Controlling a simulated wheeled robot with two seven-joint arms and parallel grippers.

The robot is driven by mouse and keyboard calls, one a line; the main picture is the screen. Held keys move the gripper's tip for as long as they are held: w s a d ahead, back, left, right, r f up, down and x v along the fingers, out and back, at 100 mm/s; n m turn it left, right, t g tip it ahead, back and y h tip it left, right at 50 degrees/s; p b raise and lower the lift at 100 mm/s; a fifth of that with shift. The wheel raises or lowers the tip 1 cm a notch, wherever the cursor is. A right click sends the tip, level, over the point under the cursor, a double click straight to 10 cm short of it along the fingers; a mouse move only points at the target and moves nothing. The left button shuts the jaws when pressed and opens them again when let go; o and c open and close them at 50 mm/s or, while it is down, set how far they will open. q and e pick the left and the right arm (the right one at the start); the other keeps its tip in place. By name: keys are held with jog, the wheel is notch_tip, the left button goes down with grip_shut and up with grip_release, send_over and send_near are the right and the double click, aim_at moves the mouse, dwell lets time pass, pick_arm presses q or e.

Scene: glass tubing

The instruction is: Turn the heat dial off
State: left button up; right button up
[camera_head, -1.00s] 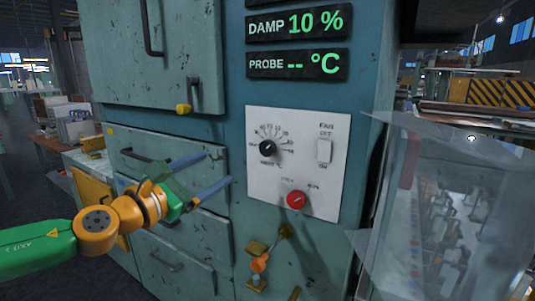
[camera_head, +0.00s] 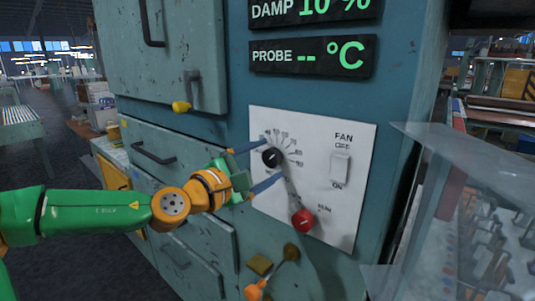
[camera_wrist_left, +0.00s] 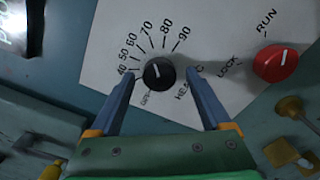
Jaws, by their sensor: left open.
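The heat dial is a black round knob (camera_head: 272,157) on a white control panel (camera_head: 263,118), with a numbered scale around it. In the left wrist view the heat dial (camera_wrist_left: 159,73) has a white mark on its face that points up and left, toward the numbered side; the exact number is hard to tell. My left gripper (camera_head: 256,164) is open, with its blue fingers at the panel. In the wrist view its fingertips (camera_wrist_left: 161,75) lie on either side of the dial, with a gap to each. My right gripper is not in view.
A red lock/run knob (camera_head: 302,220) sits below and right of the dial, and a white fan switch (camera_head: 340,168) to its right. Brass and orange valve fittings (camera_head: 290,252) stick out below the panel. A clear sheet (camera_head: 465,200) stands at right.

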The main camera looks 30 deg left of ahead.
pick_arm(q)
jog(key=shift+w, duration=0.45)
jog(key=shift+s, duration=0.1)
jog(key=shift+s, duration=0.1)
grip_shut()
